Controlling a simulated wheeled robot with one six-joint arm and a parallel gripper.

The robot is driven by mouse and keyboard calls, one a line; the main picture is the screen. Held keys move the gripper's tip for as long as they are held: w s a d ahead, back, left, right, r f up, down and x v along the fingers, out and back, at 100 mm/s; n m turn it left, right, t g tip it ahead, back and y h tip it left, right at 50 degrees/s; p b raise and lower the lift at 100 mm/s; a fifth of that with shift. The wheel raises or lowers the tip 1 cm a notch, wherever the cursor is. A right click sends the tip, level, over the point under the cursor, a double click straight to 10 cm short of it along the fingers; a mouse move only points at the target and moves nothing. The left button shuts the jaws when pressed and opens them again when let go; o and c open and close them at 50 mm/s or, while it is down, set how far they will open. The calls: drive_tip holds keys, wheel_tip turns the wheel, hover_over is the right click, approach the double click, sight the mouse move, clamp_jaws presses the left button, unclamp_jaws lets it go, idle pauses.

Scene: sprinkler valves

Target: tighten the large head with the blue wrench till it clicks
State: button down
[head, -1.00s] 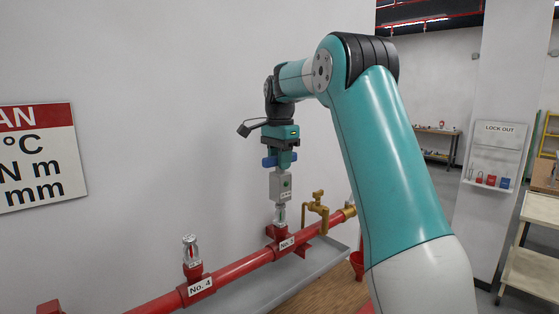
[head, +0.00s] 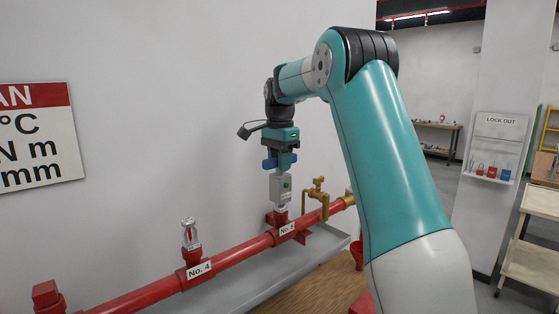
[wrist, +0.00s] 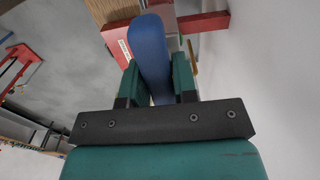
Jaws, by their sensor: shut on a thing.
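My gripper (head: 280,160) is shut on the blue handle of the wrench and points straight down. The blue wrench (head: 281,188) has a grey box-shaped body below the handle, standing upright over the sprinkler head at No. 5 on the red pipe. The body's lower end is down over that head and hides most of it; I cannot tell how fully it is seated. In the wrist view the blue handle (wrist: 150,45) lies between the two green fingers. Another sprinkler head (head: 190,234) stands uncovered at No. 4. I cannot tell their sizes apart.
A brass valve (head: 317,195) stands on the pipe just right of No. 5. The red pipe (head: 235,253) runs along the white wall above a grey tray (head: 245,282). A lockout board (head: 497,147) and a cart (head: 530,235) are at the right.

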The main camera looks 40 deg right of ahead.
drive_tip(key=shift+f+b, duration=0.7)
drive_tip(key=shift+f, duration=0.55)
drive_tip(key=shift+r+m+p, duration=0.1)
drive_tip(key=shift+m+p, duration=0.2)
drive_tip(key=shift+m, duration=0.1)
drive_tip(key=shift+m+p, duration=0.65)
drive_tip(key=shift+m, duration=0.95)
drive_tip(key=shift+w+m+p, duration=0.1)
drive_tip(key=shift+m+p, duration=0.8)
drive_tip(key=shift+m, duration=1.3)
drive_tip(key=shift+m+p, duration=0.75)
drive_tip(key=shift+m, duration=1.55)
drive_tip(key=shift+d+m+p, duration=0.1)
drive_tip(key=shift+m+p, duration=0.55)
drive_tip(key=shift+m, duration=1.45)
drive_tip(key=shift+n, duration=0.4)
